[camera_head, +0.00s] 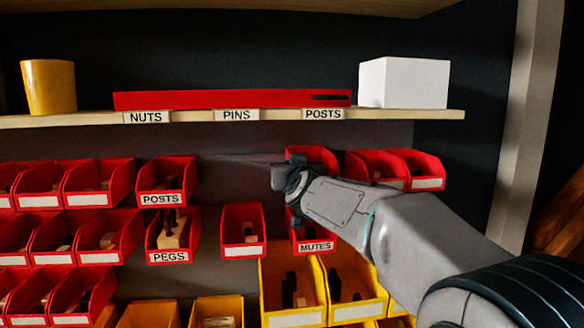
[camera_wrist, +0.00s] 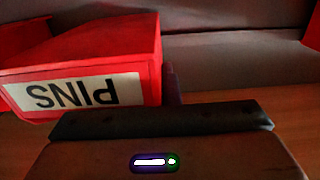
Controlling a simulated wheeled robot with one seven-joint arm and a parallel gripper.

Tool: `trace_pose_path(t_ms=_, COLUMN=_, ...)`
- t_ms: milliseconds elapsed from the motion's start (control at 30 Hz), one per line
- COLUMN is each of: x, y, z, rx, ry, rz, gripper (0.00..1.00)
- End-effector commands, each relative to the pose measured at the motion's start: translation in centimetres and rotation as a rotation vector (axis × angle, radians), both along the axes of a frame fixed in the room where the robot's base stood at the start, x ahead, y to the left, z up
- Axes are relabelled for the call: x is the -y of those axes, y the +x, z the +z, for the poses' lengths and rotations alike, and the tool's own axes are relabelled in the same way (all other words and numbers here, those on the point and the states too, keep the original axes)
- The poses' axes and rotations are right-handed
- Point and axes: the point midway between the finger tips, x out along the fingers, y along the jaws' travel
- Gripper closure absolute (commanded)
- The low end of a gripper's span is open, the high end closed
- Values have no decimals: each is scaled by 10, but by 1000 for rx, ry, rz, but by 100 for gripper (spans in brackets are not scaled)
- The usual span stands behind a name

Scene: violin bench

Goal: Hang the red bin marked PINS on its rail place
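The red bin marked PINS (camera_wrist: 110,50) fills the upper left of the wrist view, close to my gripper (camera_wrist: 160,118). Its white label appears upside down there. In the head view my gripper (camera_head: 284,178) is in front of the upper row of bins. A red bin (camera_head: 312,154) shows just behind and above it, its front hidden by my arm; I cannot tell from this view whether it is the PINS bin. The fingers are not clearly seen, so their opening and any hold are unclear. A PINS label (camera_head: 236,115) is on the shelf edge, above a bare stretch of wall (camera_head: 235,165).
A POSTS bin (camera_head: 166,183) hangs left of the bare stretch, and more red bins (camera_head: 420,170) hang at right. An unlettered red bin (camera_head: 243,231) and a MUTES bin (camera_head: 316,240) hang below. The shelf (camera_head: 70,119) holds a yellow cup (camera_head: 49,87) and white box (camera_head: 404,83).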

Motion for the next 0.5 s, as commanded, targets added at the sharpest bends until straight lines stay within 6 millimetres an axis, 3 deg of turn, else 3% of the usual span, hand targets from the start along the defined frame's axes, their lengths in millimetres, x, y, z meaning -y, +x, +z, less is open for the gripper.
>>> trace_pose_path(t_ms=500, x=1, y=-7, z=1, rx=1, ry=0, rz=0, gripper=100)
